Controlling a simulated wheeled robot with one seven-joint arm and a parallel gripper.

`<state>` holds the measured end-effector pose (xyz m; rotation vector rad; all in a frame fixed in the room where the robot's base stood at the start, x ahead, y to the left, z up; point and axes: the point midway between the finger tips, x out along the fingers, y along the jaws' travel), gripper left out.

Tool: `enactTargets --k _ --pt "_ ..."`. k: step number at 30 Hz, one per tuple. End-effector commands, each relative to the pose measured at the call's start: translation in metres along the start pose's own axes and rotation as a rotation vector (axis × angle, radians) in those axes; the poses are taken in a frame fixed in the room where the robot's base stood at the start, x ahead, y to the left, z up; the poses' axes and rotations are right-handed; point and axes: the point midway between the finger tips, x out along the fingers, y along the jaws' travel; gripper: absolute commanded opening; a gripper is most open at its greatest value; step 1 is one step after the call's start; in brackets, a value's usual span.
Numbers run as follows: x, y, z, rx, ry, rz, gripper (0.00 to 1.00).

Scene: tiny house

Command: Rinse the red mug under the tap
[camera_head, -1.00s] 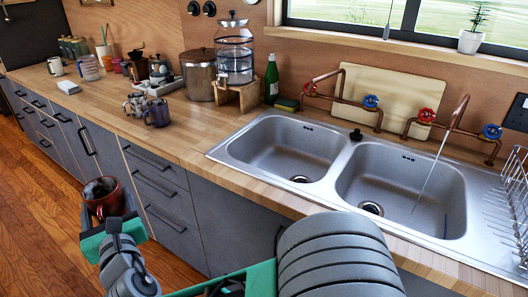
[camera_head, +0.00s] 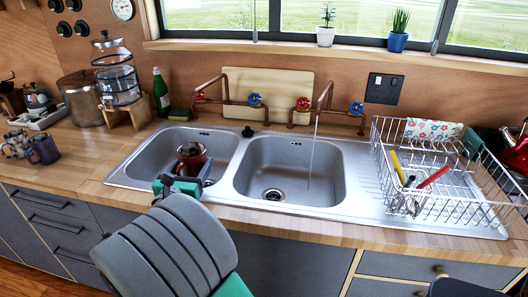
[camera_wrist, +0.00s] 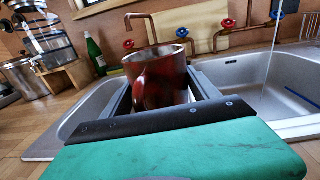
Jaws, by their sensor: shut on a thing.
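The dark red mug (camera_head: 192,158) is upright in my gripper (camera_head: 187,182), over the front of the left sink basin (camera_head: 150,155) near the divider. In the wrist view the mug (camera_wrist: 158,82) sits between the two fingers of my gripper (camera_wrist: 160,95), which are shut on it, its handle toward the camera. The right-hand copper tap (camera_head: 324,92) is running. Its thin water stream (camera_head: 312,146) falls into the right basin (camera_head: 265,180), to the right of the mug and apart from it. The inside of the mug is mostly hidden.
A wire dish rack (camera_head: 440,185) with utensils stands right of the basins. The left copper tap (camera_head: 200,88) shows no water. A green bottle (camera_head: 160,92), a glass dispenser (camera_head: 117,80) and dark mugs (camera_head: 42,148) stand on the counter at left.

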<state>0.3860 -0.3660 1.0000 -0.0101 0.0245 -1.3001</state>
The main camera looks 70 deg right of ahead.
Motion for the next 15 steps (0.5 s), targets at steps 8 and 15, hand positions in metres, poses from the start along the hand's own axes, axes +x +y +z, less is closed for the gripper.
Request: enactTargets --k 8,15 --pt "0.065 -0.170 -0.003 0.001 0.002 -0.424 0.14" --pt "0.072 -0.238 -0.009 0.004 -0.001 -0.578 0.14"
